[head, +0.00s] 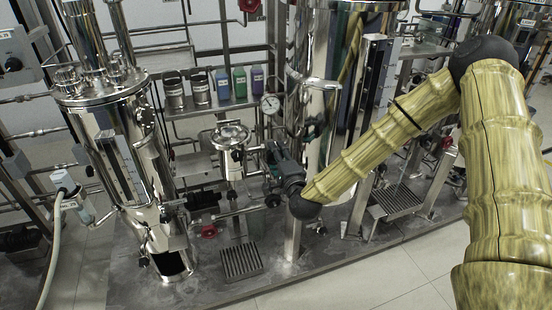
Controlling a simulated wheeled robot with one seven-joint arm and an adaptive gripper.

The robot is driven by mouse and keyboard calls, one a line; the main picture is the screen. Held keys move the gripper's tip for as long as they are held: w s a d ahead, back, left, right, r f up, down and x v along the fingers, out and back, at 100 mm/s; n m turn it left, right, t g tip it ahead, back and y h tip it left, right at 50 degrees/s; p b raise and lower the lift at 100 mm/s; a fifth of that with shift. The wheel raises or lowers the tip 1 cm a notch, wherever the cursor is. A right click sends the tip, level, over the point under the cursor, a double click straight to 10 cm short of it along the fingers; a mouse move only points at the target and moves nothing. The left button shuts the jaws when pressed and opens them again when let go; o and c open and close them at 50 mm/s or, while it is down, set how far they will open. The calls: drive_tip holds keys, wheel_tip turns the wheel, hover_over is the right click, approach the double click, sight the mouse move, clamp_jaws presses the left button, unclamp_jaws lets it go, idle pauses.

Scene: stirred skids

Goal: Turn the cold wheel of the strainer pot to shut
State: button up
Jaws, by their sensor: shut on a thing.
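The strainer pot (232,137) is a small shiny steel vessel with a round lid, standing mid-picture between two tall tanks. My gripper (273,172) is just right of the pot, at the end of my arm, which reaches in from the right. Its jaws are shut on a small wheel at the pot's right side; the jaws hide most of it, so its colour and how far it is turned cannot be told. A dark green wheel (272,200) shows just below the jaws. A red wheel (209,230) sits lower left, under the pipe.
A tall steel tank (124,140) stands left and a larger one (325,75) close behind my gripper. A gauge (270,104) is above it. Coloured bottles (239,83) stand on a shelf behind. A floor grate (240,261) lies below; open floor (400,275) is at front right.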

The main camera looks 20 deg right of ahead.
drive_tip(key=m+b, duration=0.1)
drive_tip(key=m, duration=0.1)
drive_tip(key=m+b, duration=0.1)
drive_tip(key=m, duration=0.1)
drive_tip(key=shift+d+f+m, duration=0.1)
drive_tip(key=shift+f+m, duration=0.3)
drive_tip(key=m+b, duration=0.4)
drive_tip(key=m, duration=0.1)
drive_tip(key=shift+f+b, duration=0.15)
drive_tip(key=shift+b, duration=0.15)
drive_tip(key=m+b, duration=0.2)
drive_tip(key=m, duration=0.1)
drive_tip(key=m+b, duration=0.1)
drive_tip(key=shift+a+m, duration=0.25)
drive_tip(key=shift+m, duration=0.15)
drive_tip(key=shift+a+m+b, duration=0.1)
drive_tip(key=shift+m+b, duration=1.25)
drive_tip(key=shift+m, duration=0.15)
drive_tip(key=shift+r, duration=0.2)
drive_tip(key=o, duration=1.1)
drive_tip(key=shift+c, duration=0.2)
drive_tip(key=shift+s, duration=0.1)
drive_tip(key=s, duration=1.1)
drive_tip(key=shift+s, duration=0.4)
